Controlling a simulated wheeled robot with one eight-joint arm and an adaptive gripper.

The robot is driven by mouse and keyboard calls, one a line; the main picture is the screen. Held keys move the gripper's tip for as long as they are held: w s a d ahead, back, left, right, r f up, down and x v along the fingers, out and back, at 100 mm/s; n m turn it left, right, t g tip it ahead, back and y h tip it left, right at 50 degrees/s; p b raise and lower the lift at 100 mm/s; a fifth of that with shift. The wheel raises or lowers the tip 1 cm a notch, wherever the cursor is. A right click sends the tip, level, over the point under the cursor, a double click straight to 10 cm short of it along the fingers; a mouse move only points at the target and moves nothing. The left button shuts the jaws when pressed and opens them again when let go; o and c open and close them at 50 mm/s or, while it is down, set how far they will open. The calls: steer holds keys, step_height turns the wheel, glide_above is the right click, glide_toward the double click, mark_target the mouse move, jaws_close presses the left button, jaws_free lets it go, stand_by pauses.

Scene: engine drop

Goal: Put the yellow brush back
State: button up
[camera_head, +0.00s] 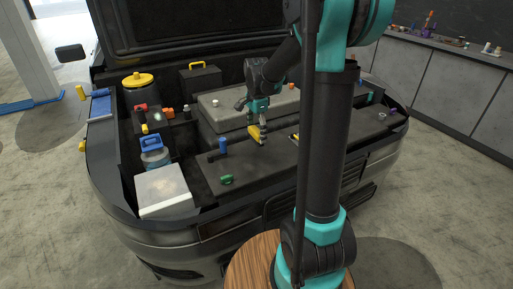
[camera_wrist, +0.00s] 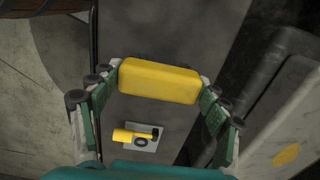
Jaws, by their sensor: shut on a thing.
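My gripper (camera_head: 258,118) is shut on the yellow brush (camera_head: 256,135), above the dark front panel of the engine bay. In the wrist view the brush (camera_wrist: 160,80) is a rounded yellow block between my two fingertips; no bristles show. Its lower side is hidden, and I cannot tell whether it touches the panel. In the wrist view a smaller yellow cylinder (camera_wrist: 124,136) with a black end sits on a grey plate (camera_wrist: 148,147) on the panel.
The open bay has a blue-handled cap (camera_head: 152,144), a white box (camera_head: 163,188), a yellow-lidded tank (camera_head: 138,80), a green handle (camera_head: 225,180) and a blue knob (camera_head: 222,146). A grey cover (camera_head: 230,108) lies behind. My arm hides part of the right side.

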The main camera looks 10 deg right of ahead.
mark_target(256, 130)
steer(key=shift+f, duration=3.55)
steer(key=shift+f, duration=0.35)
steer(key=o, duration=1.2)
step_height(256, 130, up, 17)
steer(key=shift+s+a+r, duration=0.1)
steer(key=shift+a+r, duration=0.05)
steer(key=shift+r, duration=0.05)
steer(key=s+d+f+n+t, duration=0.1)
steer(key=s+f+n, duration=0.3)
steer(key=s, duration=0.3)
steer(key=s+d+f+n+t, duration=0.1)
steer(key=s+d+f+n, duration=0.1)
steer(key=s+f+n, duration=0.3)
steer(key=s+d+f+n+t, duration=0.1)
steer(key=s+f+n+t, duration=0.1)
steer(key=s+f+n, duration=0.3)
steer(key=shift+s+d+f, duration=0.1)
steer(key=shift+s+f, duration=0.45)
steer(key=shift+s, duration=0.25)
steer(key=shift+s+d+f, duration=0.1)
steer(key=shift+s+f, duration=0.4)
steer(key=shift+s, duration=0.3)
steer(key=shift+s+d+f, duration=0.1)
steer(key=shift+s+f, duration=0.45)
steer(key=shift+s, duration=0.25)
